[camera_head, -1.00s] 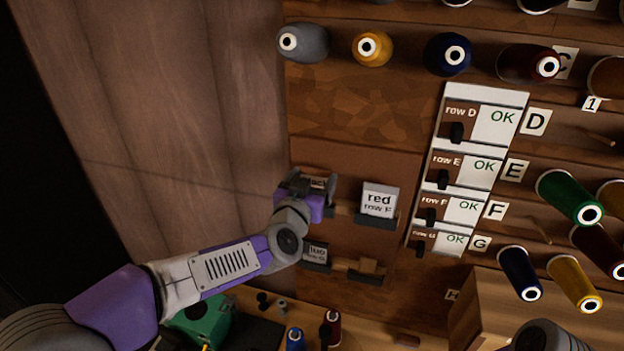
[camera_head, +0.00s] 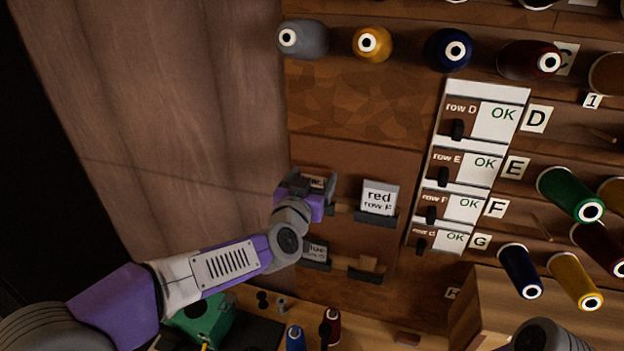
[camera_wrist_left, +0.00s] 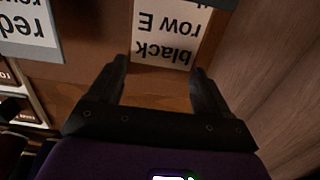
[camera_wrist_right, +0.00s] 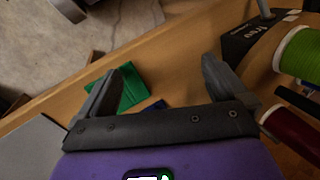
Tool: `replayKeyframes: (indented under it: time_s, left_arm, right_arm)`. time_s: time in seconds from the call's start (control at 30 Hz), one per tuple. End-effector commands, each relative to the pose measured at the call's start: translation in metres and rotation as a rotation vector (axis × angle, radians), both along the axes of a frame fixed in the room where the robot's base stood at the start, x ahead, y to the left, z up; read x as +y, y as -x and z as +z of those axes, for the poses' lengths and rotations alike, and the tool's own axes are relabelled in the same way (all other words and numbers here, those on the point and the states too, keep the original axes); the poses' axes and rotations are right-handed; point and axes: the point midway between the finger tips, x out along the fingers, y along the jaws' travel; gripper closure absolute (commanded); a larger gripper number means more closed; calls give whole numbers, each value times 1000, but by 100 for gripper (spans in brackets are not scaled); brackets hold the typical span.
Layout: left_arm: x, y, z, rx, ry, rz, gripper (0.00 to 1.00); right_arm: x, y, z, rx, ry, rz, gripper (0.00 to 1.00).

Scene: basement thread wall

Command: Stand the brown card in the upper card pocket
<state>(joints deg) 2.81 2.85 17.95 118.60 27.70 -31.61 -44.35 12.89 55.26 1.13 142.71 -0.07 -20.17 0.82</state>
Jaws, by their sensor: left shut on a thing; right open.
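My left gripper (camera_head: 306,190) is at the upper left of the card holders on the wall. It is shut on a card reading "black row E", which also shows upside down between and beyond the fingertips in the left wrist view (camera_wrist_left: 166,38). No card with the word brown is readable. A white card reading "red row F" (camera_head: 379,198) stands in a dark pocket (camera_head: 376,220) to the right of the gripper. A lower card (camera_head: 317,250) is partly hidden by my left arm. My right gripper (camera_wrist_right: 160,82) is open and empty above the bench.
A board with rows D to G marked OK (camera_head: 468,170) hangs to the right. Thread spools (camera_head: 570,197) jut from the wall. A green object (camera_head: 200,315) and small spools (camera_head: 333,325) stand on the bench below.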

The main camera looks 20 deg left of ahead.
Motion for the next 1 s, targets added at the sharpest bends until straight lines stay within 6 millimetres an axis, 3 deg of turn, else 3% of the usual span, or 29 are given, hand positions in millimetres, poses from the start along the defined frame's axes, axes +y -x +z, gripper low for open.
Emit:
replayKeyframes:
  time_s: [0.03,0.17,0.47,1.0]
  left_arm:
    - [0,0,0,-1,0,0,20]
    - [0,0,1,-1,0,0,0]
    - [0,3,1,-1,0,0,0]
    - [2,72,5,-2,0,0,0]
  right_arm:
    - [0,0,0,0,0,0,0]
    - [0,0,0,0,0,0,0]
    - [0,0,0,0,0,0,0]
    - [0,0,-1,0,0,0,0]
